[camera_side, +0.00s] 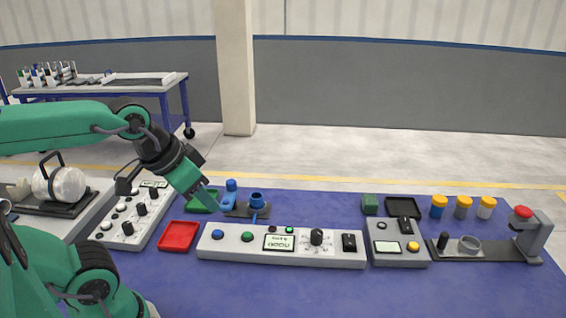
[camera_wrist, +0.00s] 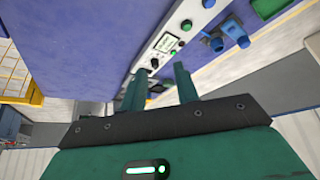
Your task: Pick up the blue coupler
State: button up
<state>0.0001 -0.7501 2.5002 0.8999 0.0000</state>
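Two blue pipe pieces stand close together on a dark base in the middle of the side view: one at the left (camera_side: 230,187) and one with a wider round top (camera_side: 257,198). I cannot tell for sure which is the coupler. In the wrist view, blue pieces (camera_wrist: 237,35) show at the upper right, outside the space between my fingers. My gripper (camera_side: 211,207) is tilted down just left of the blue pieces in the side view. In the wrist view its two fingers (camera_wrist: 159,70) stand apart with nothing between them.
A long control panel (camera_side: 282,262) lies in front of the blue pieces. A red tray (camera_side: 178,236) and a green tray (camera_side: 200,203) are to the left. Several capped jars (camera_side: 463,208) and a red-topped press (camera_side: 523,212) stand at the right.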

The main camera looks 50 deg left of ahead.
jog(key=o, duration=0.6)
jog(key=shift+w, duration=0.1)
jog(key=g, duration=0.6)
send_over(257, 196)
notch_tip(257, 196, down, 14)
jog(key=shift+d+f, duration=0.1)
jog(key=shift+d, duration=0.05)
jog(key=shift+a+f, duration=0.2)
